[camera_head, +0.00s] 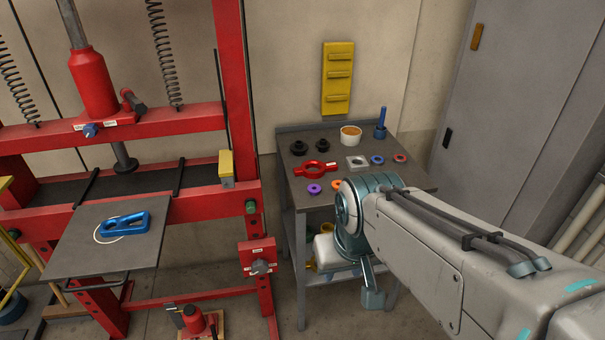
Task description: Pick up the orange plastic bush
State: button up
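A small orange ring (337,186), which looks like the orange plastic bush, lies on the dark top of the small workbench (285,163), near its front edge. It sits between a purple ring (314,189) and my arm, whose teal wrist partly covers it. My arm reaches in from the lower right. My gripper (371,290) seems to hang below the wrist, in front of the bench and lower than its top. Its fingers are only partly visible, so I cannot tell whether they are open. It appears apart from the ring.
The bench also holds a red ring-handled tool (315,170), black bushes (298,147), a white cup (350,137), a metal square block (357,162), blue (377,160) and red (400,158) rings and a blue post (381,122). A red press (225,110) stands left, a grey cabinet (510,100) right.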

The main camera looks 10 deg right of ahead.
aim_at(335, 184)
jog(key=z, duration=0.75)
jog(key=i, duration=0.8)
jog(key=z, duration=0.35)
